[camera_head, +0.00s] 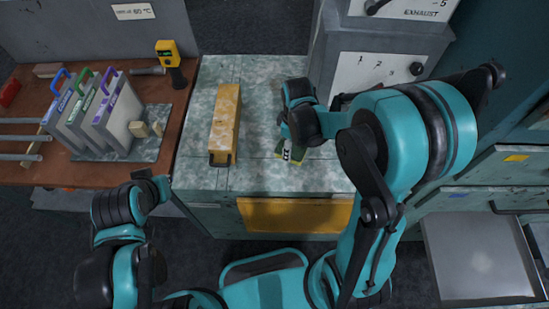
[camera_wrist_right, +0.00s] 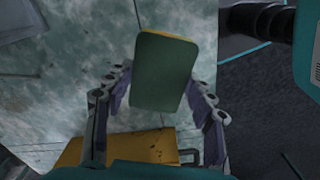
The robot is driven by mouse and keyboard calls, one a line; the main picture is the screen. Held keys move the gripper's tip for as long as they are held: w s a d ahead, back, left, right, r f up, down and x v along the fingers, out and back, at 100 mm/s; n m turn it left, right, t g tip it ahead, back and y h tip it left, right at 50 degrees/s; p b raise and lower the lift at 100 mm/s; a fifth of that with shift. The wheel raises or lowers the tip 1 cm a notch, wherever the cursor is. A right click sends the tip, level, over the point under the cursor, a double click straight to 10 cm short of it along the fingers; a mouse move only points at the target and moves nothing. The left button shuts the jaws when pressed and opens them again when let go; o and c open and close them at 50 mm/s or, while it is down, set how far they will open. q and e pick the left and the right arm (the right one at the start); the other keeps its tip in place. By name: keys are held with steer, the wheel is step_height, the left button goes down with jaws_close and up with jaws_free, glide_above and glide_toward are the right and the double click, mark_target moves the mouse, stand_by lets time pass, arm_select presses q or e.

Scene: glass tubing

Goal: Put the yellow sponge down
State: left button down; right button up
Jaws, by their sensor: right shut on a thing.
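The sponge is a small block with a dark green pad and a yellow edge; in the right wrist view the sponge (camera_wrist_right: 162,75) sits between the two fingers of my right gripper (camera_wrist_right: 162,88), which is shut on it. In the head view only a small green and yellow part of the sponge (camera_head: 290,156) shows below my right gripper (camera_head: 291,143), over the right part of the worktop (camera_head: 200,95). I cannot tell whether the sponge touches the worktop. My left gripper (camera_head: 151,182) is at the lower left, apart from the worktop; its fingers are too unclear to judge.
A long worn yellow box (camera_head: 226,115) lies on the worktop left of the right gripper. A grey exhaust unit (camera_head: 385,75) stands behind on the right. A brown bench (camera_head: 60,170) at left holds upright panels (camera_head: 118,115) and a yellow meter (camera_head: 168,52).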

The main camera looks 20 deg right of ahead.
mark_target(275, 153)
steer(key=a+f, duration=0.2)
steer(key=a, duration=0.1)
steer(key=w+a+f+b, duration=0.1)
steer(key=a, duration=0.1)
steer(key=shift+f, duration=0.1)
steer(key=shift+f+b, duration=0.6)
steer(key=shift+f, duration=1.4)
steer(key=shift+f+b, duration=0.2)
steer(key=shift+b, duration=0.1)
steer(key=o, duration=1.1)
steer(key=shift+r, duration=0.1)
